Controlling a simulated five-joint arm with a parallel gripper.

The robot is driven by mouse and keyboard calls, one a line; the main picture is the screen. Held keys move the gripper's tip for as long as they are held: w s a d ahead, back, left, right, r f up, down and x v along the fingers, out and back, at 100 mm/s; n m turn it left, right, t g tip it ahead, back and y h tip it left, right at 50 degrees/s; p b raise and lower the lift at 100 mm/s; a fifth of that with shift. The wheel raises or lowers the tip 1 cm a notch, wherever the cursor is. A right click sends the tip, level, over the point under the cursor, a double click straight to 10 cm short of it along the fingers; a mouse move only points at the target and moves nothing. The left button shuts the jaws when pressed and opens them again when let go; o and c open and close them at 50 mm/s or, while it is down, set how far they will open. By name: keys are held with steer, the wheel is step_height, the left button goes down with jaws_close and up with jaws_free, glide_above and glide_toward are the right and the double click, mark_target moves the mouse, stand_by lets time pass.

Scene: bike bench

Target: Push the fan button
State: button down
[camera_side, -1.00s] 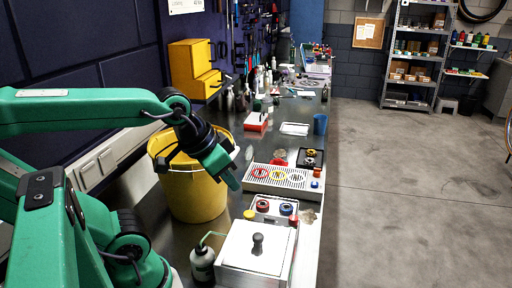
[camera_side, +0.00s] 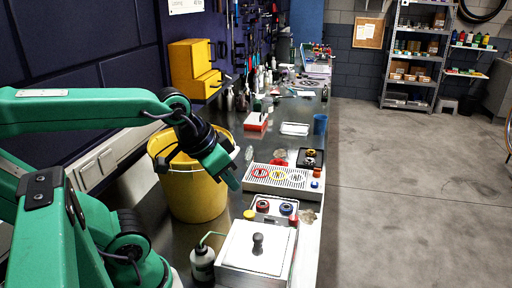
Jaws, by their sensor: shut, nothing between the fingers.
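No button is readably marked as a fan button, so I cannot tell which one it is. My gripper (camera_side: 234,184) is shut and empty. It points down and right, above the bench, in front of the yellow bucket's right side and left of the slotted tray.
The yellow bucket (camera_side: 193,200) stands close behind my gripper. A white lidded box (camera_side: 258,249) with a dark knob and a bottle (camera_side: 202,264) are at the front. A blue cup (camera_side: 320,124) stands farther back.

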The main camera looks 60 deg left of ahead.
stand_by(0.5)
steer(key=w+a+r+m+g, duration=0.1)
steer(key=w+a+r+m, duration=0.1)
steer(key=w+r, duration=0.5)
steer(key=m+g, duration=0.5)
steer(key=m, duration=0.2)
glide_above(315, 183)
step_height(315, 183, down, 12)
step_height(315, 183, down, 14)
steer(key=shift+s+r, duration=0.1)
stand_by(1.0)
